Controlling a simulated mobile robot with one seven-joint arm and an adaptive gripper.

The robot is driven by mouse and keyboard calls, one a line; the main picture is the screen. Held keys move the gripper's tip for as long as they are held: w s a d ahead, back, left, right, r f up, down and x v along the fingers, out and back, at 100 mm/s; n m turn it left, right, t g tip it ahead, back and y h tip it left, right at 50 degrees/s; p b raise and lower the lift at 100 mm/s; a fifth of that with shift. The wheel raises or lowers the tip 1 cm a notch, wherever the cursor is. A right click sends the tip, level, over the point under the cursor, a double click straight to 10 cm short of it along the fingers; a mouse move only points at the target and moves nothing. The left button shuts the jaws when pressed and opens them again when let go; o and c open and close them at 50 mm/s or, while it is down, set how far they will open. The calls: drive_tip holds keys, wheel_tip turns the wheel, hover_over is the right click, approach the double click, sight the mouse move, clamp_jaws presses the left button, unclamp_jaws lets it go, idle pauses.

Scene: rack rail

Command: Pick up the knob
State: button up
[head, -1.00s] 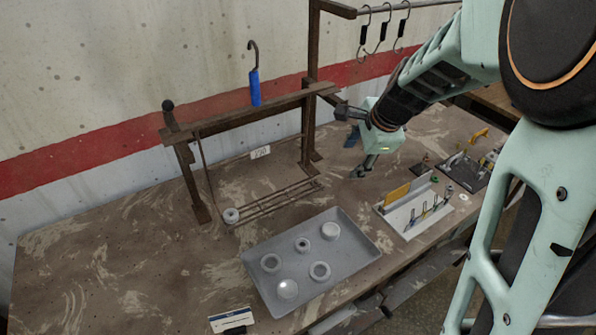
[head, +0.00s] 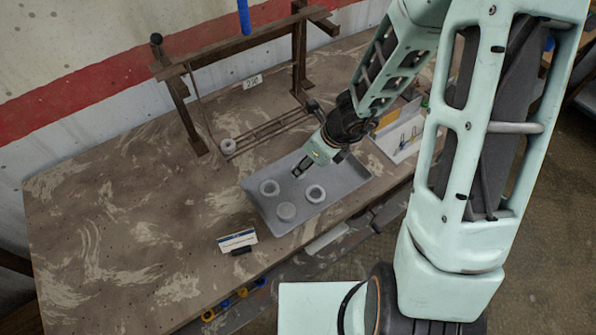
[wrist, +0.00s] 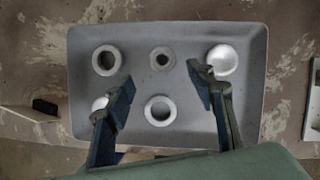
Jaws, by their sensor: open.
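Several pale round parts lie apart in the grey tray (head: 340,192). The pictures do not settle which is the knob. In the wrist view a smooth white round piece (wrist: 222,58) lies at the upper right, a small ring-like piece (wrist: 162,59) at top middle, and wider rings at upper left (wrist: 107,60) and lower middle (wrist: 160,110). Another white piece (wrist: 99,102) is partly hidden by the left finger. My gripper (head: 299,170) is open and empty above the tray, pointing down. Its arm hides the tray's far part in the head view.
A small label card (head: 237,240) stands left of the tray. Behind is a brown rack (head: 230,47) with a dark ball (head: 156,38) on its left end and a ring (head: 228,146) on its lower rails. A white holder (head: 400,138) stands right. The left tabletop is clear.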

drive_tip(key=shift+w+b+x, duration=0.2)
drive_tip(key=shift+b+x, duration=1.45)
drive_tip(key=shift+x, duration=1.65)
drive_tip(key=shift+r, duration=0.1)
drive_tip(key=c, duration=1.2)
